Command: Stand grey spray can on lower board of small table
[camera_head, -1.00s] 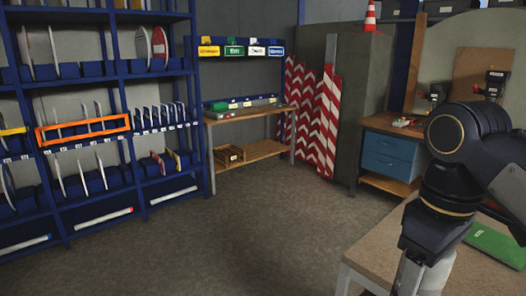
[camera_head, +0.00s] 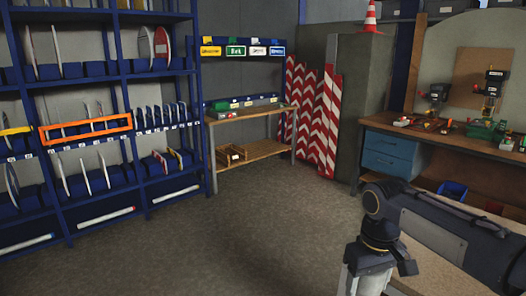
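The small table (camera_head: 258,113) with a wooden top stands against the back wall, right of the blue shelving. Its lower board (camera_head: 268,149) is bare on the right and carries a small wooden crate on the left. I cannot make out a grey spray can in this view. My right arm comes in from the right edge and bends downward at the lower right, far in front of the small table. Its gripper is below the picture. My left arm and gripper are not in view.
Blue shelving (camera_head: 140,130) holding signs fills the left. Red-white striped boards (camera_head: 327,125) lean beside a grey cabinet (camera_head: 357,85) with a traffic cone (camera_head: 370,17) on top. A workbench (camera_head: 440,138) with tools stands at the right. The grey floor (camera_head: 235,225) between is clear.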

